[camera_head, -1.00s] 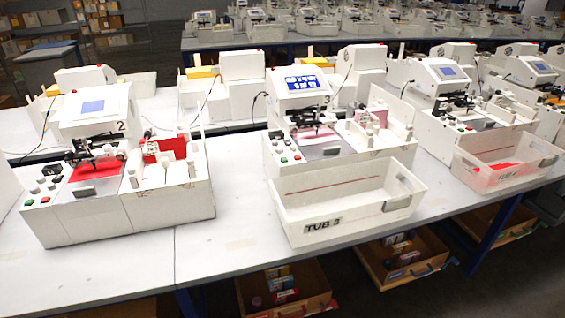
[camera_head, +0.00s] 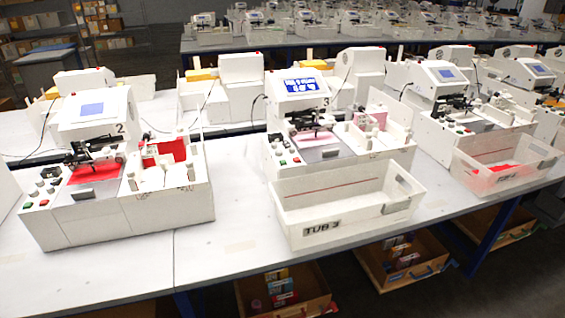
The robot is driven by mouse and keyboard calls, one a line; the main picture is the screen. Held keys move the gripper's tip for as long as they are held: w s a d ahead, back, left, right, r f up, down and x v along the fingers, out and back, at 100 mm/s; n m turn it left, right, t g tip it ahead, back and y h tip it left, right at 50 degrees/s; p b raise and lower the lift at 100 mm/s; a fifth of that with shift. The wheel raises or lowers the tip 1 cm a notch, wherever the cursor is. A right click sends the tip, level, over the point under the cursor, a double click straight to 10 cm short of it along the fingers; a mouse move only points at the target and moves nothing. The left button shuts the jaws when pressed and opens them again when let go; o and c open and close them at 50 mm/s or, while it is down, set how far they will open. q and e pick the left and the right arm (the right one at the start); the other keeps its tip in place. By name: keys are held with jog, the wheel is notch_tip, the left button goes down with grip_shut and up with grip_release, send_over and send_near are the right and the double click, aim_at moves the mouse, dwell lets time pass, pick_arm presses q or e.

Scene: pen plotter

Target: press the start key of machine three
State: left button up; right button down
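Machine three (camera_head: 345,150) stands at the middle of the table, a white plotter with the figure 3 beside its lit blue screen (camera_head: 300,87). A green key (camera_head: 282,163) and a red key (camera_head: 296,160) sit at its front left corner, near dark knobs. Which of them is the start key cannot be read. A pinkish sheet shows under its carriage. A white tub marked TUB 3 (camera_head: 345,222) stands in front of it and hides much of its front. Neither of my grippers shows.
Machine two (camera_head: 110,180) stands to the left with a red sheet on its bed. Another plotter stands at the right with a tub (camera_head: 505,178) holding something red. Bare table (camera_head: 225,240) lies between machine two and TUB 3.

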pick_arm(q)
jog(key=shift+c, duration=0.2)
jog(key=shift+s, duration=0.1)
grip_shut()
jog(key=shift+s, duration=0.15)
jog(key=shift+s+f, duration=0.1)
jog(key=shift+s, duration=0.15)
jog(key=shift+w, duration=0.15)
